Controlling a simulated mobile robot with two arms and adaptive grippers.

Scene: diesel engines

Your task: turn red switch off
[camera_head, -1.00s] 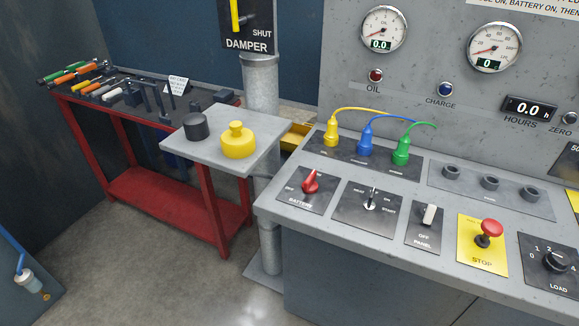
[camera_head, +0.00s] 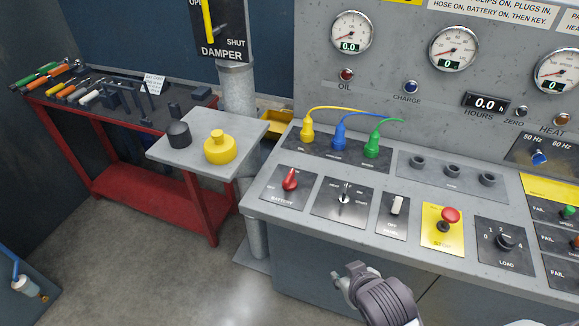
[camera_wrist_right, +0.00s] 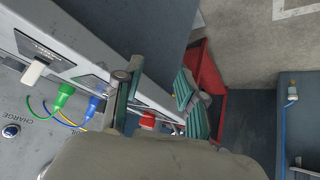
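The red switch (camera_head: 290,179) is a red rotary knob on the black BATTERY plate at the left end of the console. The OFF mark is on the plate's left side and the knob's tip points up, away from it. My right gripper (camera_head: 349,279) is in front of the console at the bottom, below and right of the red switch and apart from it. In the right wrist view the fingers (camera_wrist_right: 158,92) are spread with nothing held, and the red switch (camera_wrist_right: 147,121) shows low between them, farther off. My left gripper is not in view.
The console also carries a key switch (camera_head: 345,196), a white panel switch (camera_head: 397,206) and a red stop button (camera_head: 450,216). Yellow, blue and green plugs (camera_head: 339,145) stand behind. A grey shelf (camera_head: 200,158) with a yellow object (camera_head: 220,148) is at left. Open floor lies in front.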

